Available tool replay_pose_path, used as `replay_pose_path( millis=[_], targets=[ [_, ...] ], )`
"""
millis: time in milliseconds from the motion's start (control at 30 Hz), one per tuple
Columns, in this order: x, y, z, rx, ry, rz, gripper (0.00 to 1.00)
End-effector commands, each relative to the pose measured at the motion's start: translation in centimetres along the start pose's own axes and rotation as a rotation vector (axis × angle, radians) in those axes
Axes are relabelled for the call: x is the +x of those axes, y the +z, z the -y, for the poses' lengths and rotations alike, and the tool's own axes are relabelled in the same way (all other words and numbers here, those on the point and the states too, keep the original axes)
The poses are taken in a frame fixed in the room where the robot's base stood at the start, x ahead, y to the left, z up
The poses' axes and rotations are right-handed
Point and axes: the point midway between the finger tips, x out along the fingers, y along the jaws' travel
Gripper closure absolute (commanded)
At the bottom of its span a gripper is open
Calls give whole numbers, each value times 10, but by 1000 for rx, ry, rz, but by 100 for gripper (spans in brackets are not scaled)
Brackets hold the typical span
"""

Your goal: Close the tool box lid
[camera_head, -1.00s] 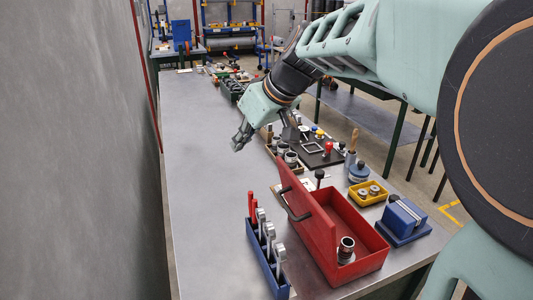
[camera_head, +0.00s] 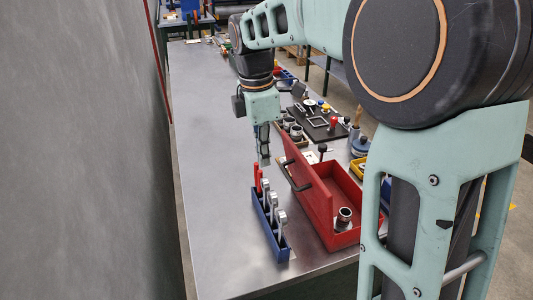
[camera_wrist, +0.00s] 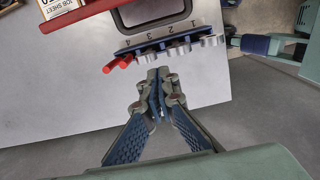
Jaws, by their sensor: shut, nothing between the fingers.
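The red tool box (camera_head: 333,239) stands on the bench with its lid (camera_head: 309,188) raised on the left side, tilted up and showing a black handle (camera_head: 296,182). A dark cylindrical part with a metal ring (camera_head: 343,218) sits inside the box. In the wrist view, the red lid (camera_wrist: 85,12) and its handle (camera_wrist: 155,12) show at the top edge. My gripper (camera_head: 264,160) points down just left of the lid's far end, above the bench and close to the blue rack's red-handled tools. It is shut and empty, and its fingertips (camera_wrist: 153,75) meet in the wrist view.
A blue rack (camera_head: 270,226) with several tools stands left of the box; it also shows in the wrist view (camera_wrist: 165,43), numbered. A dark tray (camera_head: 318,126) and small parts lie behind the box. The bench's left side is clear, beside a grey wall.

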Motion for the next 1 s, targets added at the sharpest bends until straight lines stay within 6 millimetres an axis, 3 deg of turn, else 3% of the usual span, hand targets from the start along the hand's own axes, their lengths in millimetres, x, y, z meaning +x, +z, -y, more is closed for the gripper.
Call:
replay_pose_path(
  millis=[367, 433, 600, 1000],
  targets=[
    [81, 0, 1, 3, -4, -1, 100],
    [70, 14, 0, 8, 2, -1, 100],
    [65, 31, 0, 5, 1, -2, 100],
    [64, 38, 0, 4, 1, -2, 100]
  ],
)
